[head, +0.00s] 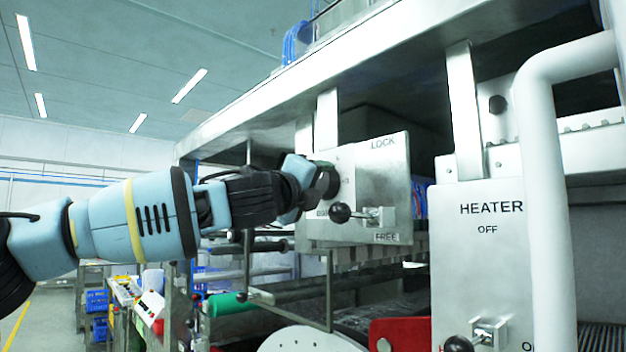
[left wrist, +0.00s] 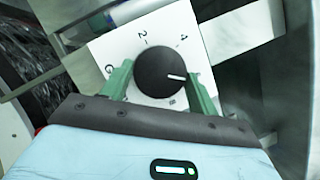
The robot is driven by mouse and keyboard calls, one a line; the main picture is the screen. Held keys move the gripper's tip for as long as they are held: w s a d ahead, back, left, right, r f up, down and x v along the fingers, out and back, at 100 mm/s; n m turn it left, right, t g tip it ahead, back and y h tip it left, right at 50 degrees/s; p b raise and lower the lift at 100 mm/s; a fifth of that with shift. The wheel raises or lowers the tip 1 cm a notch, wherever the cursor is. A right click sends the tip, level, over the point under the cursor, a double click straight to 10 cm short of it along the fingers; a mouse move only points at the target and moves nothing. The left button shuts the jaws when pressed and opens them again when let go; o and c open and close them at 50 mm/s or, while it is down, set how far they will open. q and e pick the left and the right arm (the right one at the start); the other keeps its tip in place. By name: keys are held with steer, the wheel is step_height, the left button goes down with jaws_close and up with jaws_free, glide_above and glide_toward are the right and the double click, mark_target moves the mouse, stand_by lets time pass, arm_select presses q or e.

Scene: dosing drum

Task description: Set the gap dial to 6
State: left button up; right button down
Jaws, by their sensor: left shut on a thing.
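The gap dial, a round black knob (left wrist: 160,70) with a white pointer mark, sits on a white numbered plate (left wrist: 112,45) in the left wrist view. Its mark points right and slightly down, past the 4, towards my right-hand finger. The 2 and 4 are readable; the print beside that finger is covered, and a mark below the knob is too small to read surely. My left gripper (left wrist: 161,85) is shut on the knob, one green finger on each side. In the head view, my left gripper (head: 328,180) covers the dial at the left edge of the metal panel. My right gripper is out of view.
Right of the dial, a metal panel (head: 372,165) carries a black-knobbed lever (head: 341,212) between LOCK and FREE labels. A HEATER panel (head: 486,250) with another black-knobbed lever (head: 457,344) stands further right, partly behind a white pipe (head: 545,180). Rollers lie below.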

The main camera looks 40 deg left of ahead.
arm_select(q)
steer(key=shift+n, duration=0.6)
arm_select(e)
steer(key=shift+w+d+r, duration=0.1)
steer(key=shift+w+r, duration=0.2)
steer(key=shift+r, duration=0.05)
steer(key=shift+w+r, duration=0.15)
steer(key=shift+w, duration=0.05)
arm_select(q)
steer(key=o, duration=1)
steer(key=shift+c, duration=0.2)
steer(key=shift+s, duration=0.1)
steer(key=v, duration=0.7)
steer(key=shift+s+d, duration=0.15)
steer(key=shift+s, duration=0.15)
